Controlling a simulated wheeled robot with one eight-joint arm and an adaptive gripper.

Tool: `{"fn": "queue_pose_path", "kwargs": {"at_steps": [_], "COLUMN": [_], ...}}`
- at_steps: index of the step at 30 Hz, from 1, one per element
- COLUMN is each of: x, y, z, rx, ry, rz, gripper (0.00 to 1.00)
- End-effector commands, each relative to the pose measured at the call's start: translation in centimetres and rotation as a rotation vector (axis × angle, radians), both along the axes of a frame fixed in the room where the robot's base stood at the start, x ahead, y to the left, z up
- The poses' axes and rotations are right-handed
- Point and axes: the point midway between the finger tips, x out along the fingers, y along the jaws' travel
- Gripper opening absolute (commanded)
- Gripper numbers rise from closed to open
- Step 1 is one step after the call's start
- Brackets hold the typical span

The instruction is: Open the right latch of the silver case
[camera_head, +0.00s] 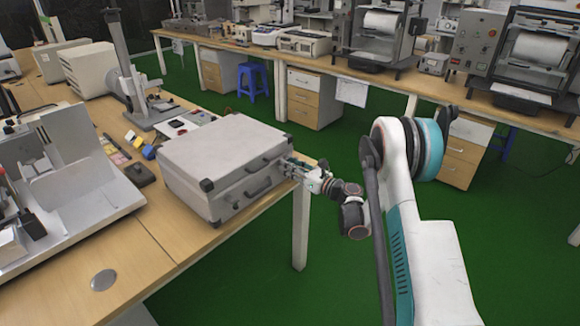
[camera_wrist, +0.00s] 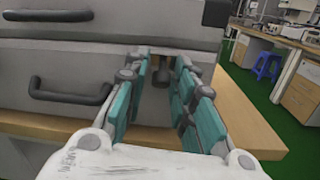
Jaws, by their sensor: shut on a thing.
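The silver case (camera_head: 215,150) lies flat on the wooden table in the head view, lid closed, with black corners. Its front face fills much of the wrist view (camera_wrist: 130,72), with a black handle (camera_wrist: 70,92) at left. My gripper (camera_head: 296,165) is at the right end of the case's front face. In the wrist view its teal fingers (camera_wrist: 163,85) stand on both sides of the right latch (camera_wrist: 161,72), close to the case. My gripper is shut on the latch. The fingers partly hide the latch, and I cannot tell its exact position.
The table edge (camera_wrist: 250,135) runs just under and right of the case. A metal stand (camera_head: 135,85), small tools and a grey device (camera_head: 85,175) stand left of the case. Benches with equipment and a blue stool (camera_head: 253,80) are behind.

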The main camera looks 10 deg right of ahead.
Motion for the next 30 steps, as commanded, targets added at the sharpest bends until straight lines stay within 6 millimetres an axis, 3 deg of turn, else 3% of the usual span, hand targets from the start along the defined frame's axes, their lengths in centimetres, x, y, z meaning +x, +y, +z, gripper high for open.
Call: {"fn": "queue_pose_path", "kwargs": {"at_steps": [18, 30], "x": [0.1, 0.2], "y": [0.0, -0.1], "z": [-1.7, -1.9], "rx": [0.223, 0.266], "ry": [-0.301, -0.364], "rz": [-0.001, -0.002], "gripper": [0.01, 0.01]}}
